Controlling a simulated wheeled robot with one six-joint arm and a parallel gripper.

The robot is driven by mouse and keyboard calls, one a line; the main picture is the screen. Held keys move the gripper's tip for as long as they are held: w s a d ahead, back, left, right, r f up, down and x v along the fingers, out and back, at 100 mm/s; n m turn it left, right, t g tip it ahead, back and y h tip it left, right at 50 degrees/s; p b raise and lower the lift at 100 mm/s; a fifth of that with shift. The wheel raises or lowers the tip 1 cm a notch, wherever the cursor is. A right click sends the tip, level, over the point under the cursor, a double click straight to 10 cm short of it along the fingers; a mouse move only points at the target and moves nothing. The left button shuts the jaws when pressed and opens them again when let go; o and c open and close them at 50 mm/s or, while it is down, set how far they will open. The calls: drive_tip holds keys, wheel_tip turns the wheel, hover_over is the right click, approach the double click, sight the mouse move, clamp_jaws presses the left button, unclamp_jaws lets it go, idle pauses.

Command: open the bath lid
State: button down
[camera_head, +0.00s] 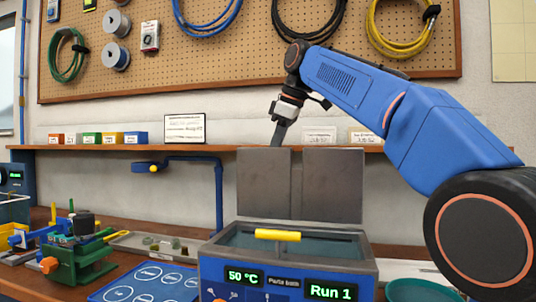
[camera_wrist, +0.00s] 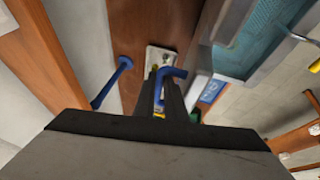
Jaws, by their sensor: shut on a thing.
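The bath (camera_head: 285,268) stands on the bench, low in the middle of the head view. Its grey lid (camera_head: 333,185) stands upright along the back, as two panels side by side, and the water is uncovered. My gripper (camera_head: 277,143) comes down from above, with its fingertips at the top edge of the left panel, shut on the lid there. The exact grip is too small to see. A yellow bar handle (camera_head: 277,235) lies over the front of the opening. In the wrist view, a grey surface fills the bottom and hides much of the fingers; the bath (camera_wrist: 245,45) is at upper right.
A blue bent pipe (camera_head: 218,190) rises left of the lid. A shelf (camera_head: 90,147) with small coloured boxes runs behind. A green clamp fixture (camera_head: 80,255) and a blue mat (camera_head: 145,283) lie left. A teal bowl (camera_head: 420,291) sits right, under my arm.

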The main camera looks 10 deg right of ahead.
drive_tip(key=shift+w+d+f, duration=0.3)
drive_tip(key=shift+w+f, duration=0.1)
drive_tip(key=shift+w, duration=0.35)
drive_tip(key=shift+w+d+f, duration=0.25)
drive_tip(key=shift+w+f, duration=0.1)
drive_tip(key=shift+w, duration=0.35)
drive_tip(key=shift+w+d+f, duration=0.3)
drive_tip(key=shift+w+f, duration=0.1)
drive_tip(key=shift+w, duration=0.35)
drive_tip(key=c, duration=1.8)
unclamp_jaws()
drive_tip(key=shift+w+d, duration=0.1)
drive_tip(key=shift+w, duration=0.05)
drive_tip(key=o, duration=0.4)
drive_tip(key=v, duration=0.5)
drive_tip(key=shift+a+r, duration=0.1)
drive_tip(key=shift+a, duration=0.25)
drive_tip(key=v, duration=0.3)
drive_tip(key=shift+s+d, duration=0.25)
drive_tip(key=shift+s, duration=0.1)
drive_tip(key=c, duration=0.4)
drive_tip(key=shift+s+a+r, duration=0.15)
drive_tip(key=shift+s+r, duration=0.2)
drive_tip(key=shift+r, duration=0.25)
